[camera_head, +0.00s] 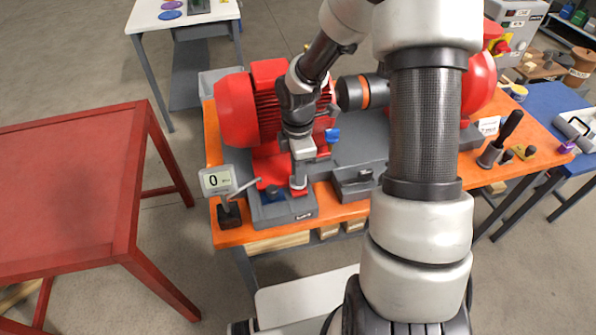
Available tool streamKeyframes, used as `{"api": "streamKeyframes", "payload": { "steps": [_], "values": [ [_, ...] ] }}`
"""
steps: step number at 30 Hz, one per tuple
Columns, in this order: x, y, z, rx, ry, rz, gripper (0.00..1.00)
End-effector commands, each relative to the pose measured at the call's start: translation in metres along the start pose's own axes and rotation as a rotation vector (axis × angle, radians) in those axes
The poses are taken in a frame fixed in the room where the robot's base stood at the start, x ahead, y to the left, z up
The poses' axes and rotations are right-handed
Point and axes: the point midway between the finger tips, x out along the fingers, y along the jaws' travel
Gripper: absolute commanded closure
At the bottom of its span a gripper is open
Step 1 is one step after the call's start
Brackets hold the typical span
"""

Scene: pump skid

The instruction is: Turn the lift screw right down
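The red motor (268,105) sits on the grey skid base (350,150) on the orange bench. My gripper (299,184) points down at the front left corner of the skid, just in front of the motor. Its fingertips are around or right above a small grey upright part there, which may be the lift screw. The gripper covers most of it, and I cannot tell whether the fingers touch it or how far apart they are.
The orange bench (238,236) carries the skid, with a dark stand and a thin lever under the display. A grey block (354,183) lies right of the gripper. A red table (70,180) stands at the left. My own arm hides the skid's middle.

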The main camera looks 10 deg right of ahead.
Motion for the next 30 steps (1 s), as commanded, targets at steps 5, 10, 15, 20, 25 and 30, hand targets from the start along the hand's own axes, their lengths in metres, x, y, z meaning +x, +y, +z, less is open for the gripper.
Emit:
{"api": "streamKeyframes", "payload": {
  "steps": [5, 10, 15, 20, 25, 30],
  "values": [
    [0.000, 0.000, 0.000, 0.001, 0.000, 0.000, 0.69],
    [0.000, 0.000, 0.000, 0.002, 0.000, -0.001, 0.69],
    [-0.011, 0.000, 0.001, 0.005, 0.000, 0.001, 0.69],
    [-0.043, 0.001, 0.001, 0.005, -0.001, 0.005, 0.69],
    [-0.086, 0.001, 0.001, 0.005, -0.001, 0.006, 0.69],
    [-0.126, 0.001, 0.001, 0.003, -0.002, 0.006, 0.69]
  ]
}}
